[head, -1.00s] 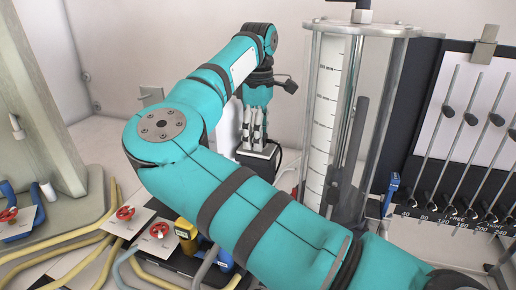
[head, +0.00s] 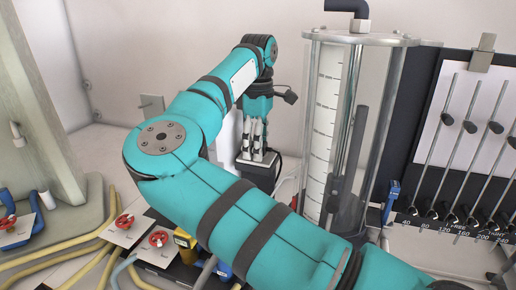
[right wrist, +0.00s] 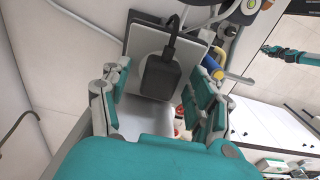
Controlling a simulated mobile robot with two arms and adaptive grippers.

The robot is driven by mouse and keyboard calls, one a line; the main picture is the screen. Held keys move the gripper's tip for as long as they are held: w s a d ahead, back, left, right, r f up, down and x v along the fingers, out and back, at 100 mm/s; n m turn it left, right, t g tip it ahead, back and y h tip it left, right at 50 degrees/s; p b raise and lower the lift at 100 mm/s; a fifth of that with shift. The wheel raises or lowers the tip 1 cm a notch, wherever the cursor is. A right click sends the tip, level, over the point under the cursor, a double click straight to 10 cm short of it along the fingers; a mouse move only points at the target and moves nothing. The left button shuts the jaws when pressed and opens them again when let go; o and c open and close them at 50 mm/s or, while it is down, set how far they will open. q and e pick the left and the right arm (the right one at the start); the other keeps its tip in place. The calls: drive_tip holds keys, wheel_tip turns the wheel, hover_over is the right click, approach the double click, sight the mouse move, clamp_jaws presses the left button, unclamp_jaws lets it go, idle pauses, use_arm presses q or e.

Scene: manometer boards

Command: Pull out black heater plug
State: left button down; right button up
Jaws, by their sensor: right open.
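The black heater plug (right wrist: 160,76) shows in the right wrist view as a dark block with a black cable rising from it. It lies between the two spread fingers of my right gripper (right wrist: 158,100), with a visible gap on each side. In the head view my right gripper (head: 252,152) points down over a black box (head: 258,175) with a pale top. Its fingers hide the plug there, and I cannot tell exactly how deep they reach around it. My left gripper is not in view.
A clear cylinder with a scale (head: 325,135) stands close right of the gripper. A tilted manometer board (head: 440,170) is further right. Red valves (head: 158,239) and yellow hoses (head: 60,246) lie at the front left. A pale post (head: 35,110) stands at the left.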

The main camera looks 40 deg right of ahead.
idle(0.3)
clamp_jaws()
idle(0.3)
drive_tip(key=shift+r, duration=0.15)
drive_tip(key=shift+r+p, duration=2.4)
drive_tip(key=shift+r, duration=0.45)
